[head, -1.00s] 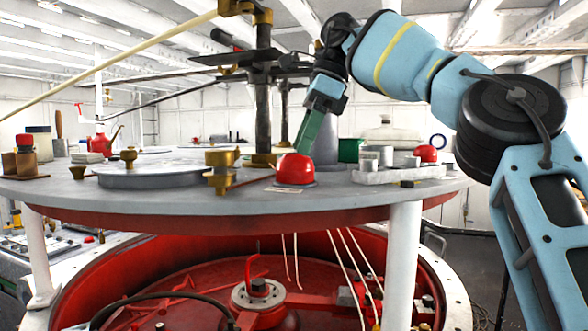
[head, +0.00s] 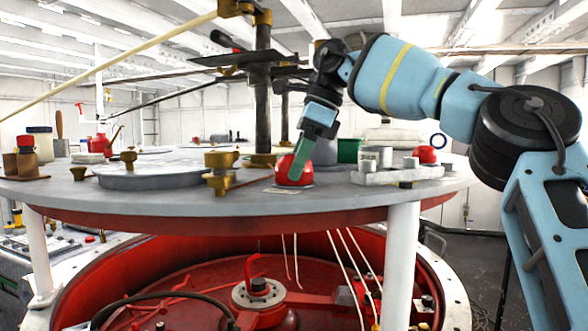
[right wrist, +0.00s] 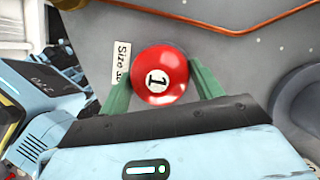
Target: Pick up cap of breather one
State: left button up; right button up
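The cap of breather one is a red dome (head: 290,172) near the front edge of the round grey table. In the right wrist view the red cap (right wrist: 160,75) carries a white disc with the number 1. My right gripper (head: 296,166) reaches down to it from above. In the right wrist view its two green fingers (right wrist: 161,90) are open, one on each side of the cap, with the cap between their tips. Whether they touch it I cannot tell. My left gripper is not in view.
A label (right wrist: 121,63) lies beside the cap. A brass fitting (head: 221,170) stands to its left. A grey block rack (head: 398,176) and another red dome (head: 425,154) are to its right. A table leg (head: 401,260) and an open red pit (head: 200,275) are below.

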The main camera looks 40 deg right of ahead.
jog(key=c, duration=0.3)
jog(key=shift+r, duration=1)
notch_tip(320, 180, up, 3)
jog(key=shift+f, duration=0.1)
jog(key=shift+a+r+p, duration=0.15)
jog(key=shift+r+p, duration=0.35)
jog(key=shift+r, duration=0.25)
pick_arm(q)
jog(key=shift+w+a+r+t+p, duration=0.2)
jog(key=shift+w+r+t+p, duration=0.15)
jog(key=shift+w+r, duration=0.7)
pick_arm(e)
jog(key=shift+r, duration=0.4)
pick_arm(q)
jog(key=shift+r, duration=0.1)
pick_arm(e)
jog(key=shift+d, duration=0.2)
